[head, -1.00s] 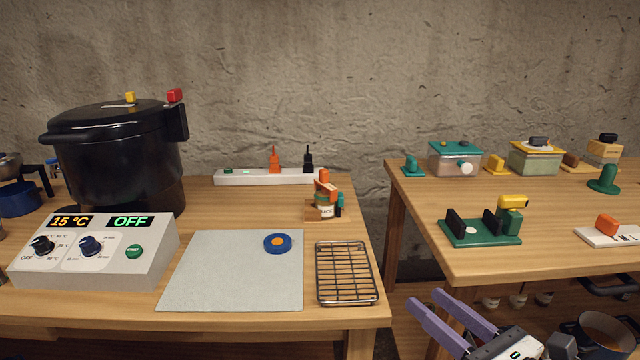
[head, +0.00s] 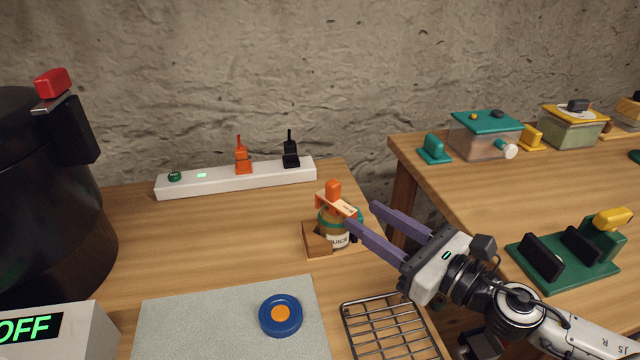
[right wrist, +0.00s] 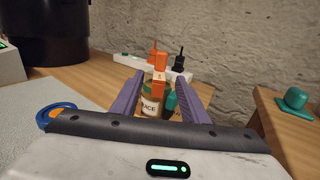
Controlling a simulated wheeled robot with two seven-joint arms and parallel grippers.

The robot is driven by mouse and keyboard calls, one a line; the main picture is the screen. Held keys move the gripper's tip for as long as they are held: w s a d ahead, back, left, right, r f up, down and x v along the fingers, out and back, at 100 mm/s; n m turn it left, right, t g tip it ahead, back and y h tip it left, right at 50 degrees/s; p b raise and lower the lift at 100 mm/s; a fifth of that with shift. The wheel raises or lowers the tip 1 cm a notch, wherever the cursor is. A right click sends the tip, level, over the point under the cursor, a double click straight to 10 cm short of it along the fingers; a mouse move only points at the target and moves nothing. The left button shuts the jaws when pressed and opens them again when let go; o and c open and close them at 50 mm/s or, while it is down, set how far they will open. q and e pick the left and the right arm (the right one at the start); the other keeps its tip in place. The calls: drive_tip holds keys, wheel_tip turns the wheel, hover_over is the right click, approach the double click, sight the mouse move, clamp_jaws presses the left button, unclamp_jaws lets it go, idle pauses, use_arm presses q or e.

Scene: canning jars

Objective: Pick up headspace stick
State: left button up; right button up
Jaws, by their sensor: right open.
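The orange headspace stick (head: 334,188), with an upright grip and a flat pale-orange part, sits at the top of a small labelled jar (head: 338,241) near the table's right edge. In the right wrist view the stick (right wrist: 159,62) shows between my fingers, in front of the jar (right wrist: 150,106). My right gripper (head: 361,214) is open and empty, its purple fingers pointing left toward the stick and jar. In the head view the near fingertip overlaps the jar's right side; I cannot tell whether it touches. My left gripper is not in view.
A wooden block (head: 317,241) is beside the jar, and a teal item (right wrist: 171,101) stands close to its right. A wire rack (head: 392,335) lies below my gripper. A white power strip (head: 215,182) with orange and black plugs is behind. A blue ring (head: 280,316) lies on the grey mat (head: 205,325).

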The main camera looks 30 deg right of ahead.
sight(338, 198)
drive_tip(key=shift+p+x, duration=1.1)
drive_tip(key=shift+x, duration=3.5)
clamp_jaws()
